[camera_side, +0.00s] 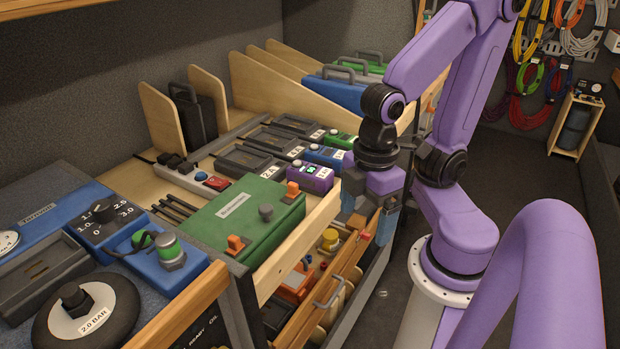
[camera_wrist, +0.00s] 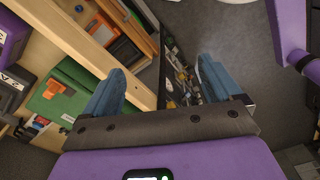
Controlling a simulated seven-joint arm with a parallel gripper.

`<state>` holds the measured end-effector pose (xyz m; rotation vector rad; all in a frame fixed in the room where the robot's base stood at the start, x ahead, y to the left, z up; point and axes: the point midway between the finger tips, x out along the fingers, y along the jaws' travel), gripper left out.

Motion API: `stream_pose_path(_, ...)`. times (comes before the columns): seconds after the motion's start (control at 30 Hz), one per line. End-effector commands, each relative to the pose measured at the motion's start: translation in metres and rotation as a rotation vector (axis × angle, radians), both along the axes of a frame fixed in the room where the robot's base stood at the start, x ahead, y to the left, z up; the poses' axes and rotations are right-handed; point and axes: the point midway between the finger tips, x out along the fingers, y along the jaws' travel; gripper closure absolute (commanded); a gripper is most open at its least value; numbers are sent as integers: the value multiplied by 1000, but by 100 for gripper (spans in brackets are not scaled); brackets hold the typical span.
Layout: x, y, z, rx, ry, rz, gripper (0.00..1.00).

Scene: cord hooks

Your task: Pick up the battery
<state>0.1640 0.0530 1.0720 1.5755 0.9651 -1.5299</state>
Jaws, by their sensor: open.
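No single thing is plainly marked as the battery. Purple (camera_side: 310,176), blue (camera_side: 325,155) and green (camera_side: 339,140) blocks stand in a row on the bench, each at the front of a dark cradle; I cannot tell whether they are batteries or charger fronts. An orange-and-black item (camera_side: 296,285) lies in the open drawer below, partly hidden. My gripper (camera_side: 369,221) hangs right of the purple block, beyond the bench's front edge. In the wrist view its blue fingers (camera_wrist: 161,82) are apart with nothing between them.
A green case (camera_side: 245,218) with orange latches sits left of my gripper. A wooden drawer (camera_side: 325,289) stands open below. A red-switched power strip (camera_side: 194,176) lies behind the case. Wooden dividers (camera_side: 263,90) stand at the back. Dark floor (camera_side: 510,150) is clear to the right.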

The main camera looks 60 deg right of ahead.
Motion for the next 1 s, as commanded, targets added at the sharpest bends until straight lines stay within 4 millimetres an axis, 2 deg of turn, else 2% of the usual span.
stream_pose_path(0.17, 5, 0, 1, 0, 0, -19, 8)
stream_pose_path(0.27, 19, 1, 5, -2, 0, -70, 8)
stream_pose_path(0.57, 94, -14, 25, -8, 3, -335, 8)
stream_pose_path(0.77, 142, -42, 37, -12, 8, -517, 8)
stream_pose_path(1.0, 190, -92, 52, -16, 14, -735, 8)
